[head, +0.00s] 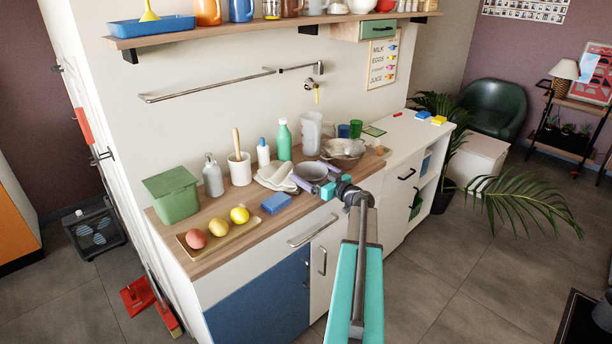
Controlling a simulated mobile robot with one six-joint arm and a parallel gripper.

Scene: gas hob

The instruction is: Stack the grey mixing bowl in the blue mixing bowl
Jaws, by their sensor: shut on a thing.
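The grey mixing bowl (312,170) is at the front edge of the wooden worktop, left of the wrist of my arm. My gripper (315,186) is shut on its near side. The bowl looks about upright; I cannot tell whether it touches the worktop or is held just above it. I cannot make out the blue mixing bowl for certain; it may be hidden behind or under the grey bowl and my gripper.
A metal colander-like bowl (343,149) stands just behind. A white rack (277,177) and a blue sponge (276,203) lie to the left. A clear jug (312,133) and green bottle (283,140) stand behind. A tray (216,236) holds fruit. The white cabinet top (408,133) has free room.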

